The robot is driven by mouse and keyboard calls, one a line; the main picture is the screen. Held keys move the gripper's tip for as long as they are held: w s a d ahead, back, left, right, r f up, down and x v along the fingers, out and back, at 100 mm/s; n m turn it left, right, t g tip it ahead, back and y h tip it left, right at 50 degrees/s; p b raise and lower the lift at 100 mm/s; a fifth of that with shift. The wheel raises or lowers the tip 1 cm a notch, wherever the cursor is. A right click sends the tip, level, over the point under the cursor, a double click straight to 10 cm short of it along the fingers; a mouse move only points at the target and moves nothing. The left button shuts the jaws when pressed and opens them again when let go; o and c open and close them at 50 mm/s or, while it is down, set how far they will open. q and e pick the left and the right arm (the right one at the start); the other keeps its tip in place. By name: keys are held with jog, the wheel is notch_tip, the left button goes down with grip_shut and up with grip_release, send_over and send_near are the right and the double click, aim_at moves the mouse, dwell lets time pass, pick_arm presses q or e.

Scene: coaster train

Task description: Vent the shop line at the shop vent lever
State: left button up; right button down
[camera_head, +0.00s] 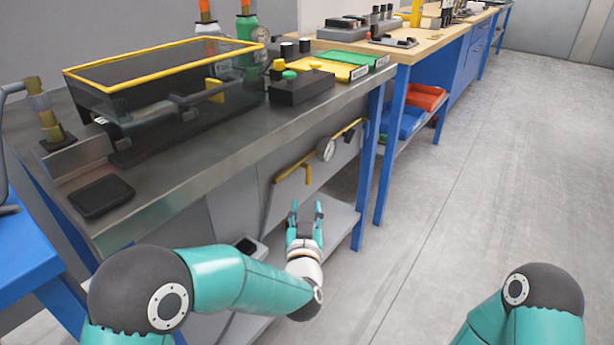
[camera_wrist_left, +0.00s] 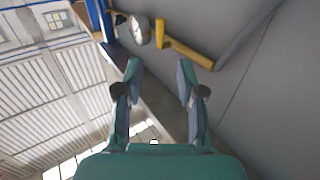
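A yellow lever (camera_head: 308,174) sits on a yellow pipe (camera_head: 347,132) below the steel bench top, beside a round white gauge (camera_head: 326,149). I see no readable label on it. In the left wrist view the yellow lever (camera_wrist_left: 186,53) and the gauge (camera_wrist_left: 139,30) lie beyond the fingertips. My left gripper (camera_head: 306,210) is open and empty, below the lever and apart from it. Its two spread fingers also show in the left wrist view (camera_wrist_left: 159,70). My right gripper is out of view; only part of the right arm shows at lower right.
The steel bench top (camera_head: 215,158) overhangs the pipe and carries a yellow-rimmed clear box (camera_head: 165,65) and a black control box (camera_head: 302,86). A lower shelf (camera_head: 340,222) and a blue leg (camera_head: 368,170) are near the left gripper. The floor at right is clear.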

aim_at(308, 179)
pick_arm(q)
jog(key=w, duration=0.4)
jog(key=w+b, duration=0.1)
jog(key=w, duration=0.8)
jog(key=shift+w+d+f, duration=0.1)
jog(key=shift+w+d, duration=0.15)
jog(key=shift+w, duration=0.05)
jog(key=shift+b, duration=0.3)
grip_shut()
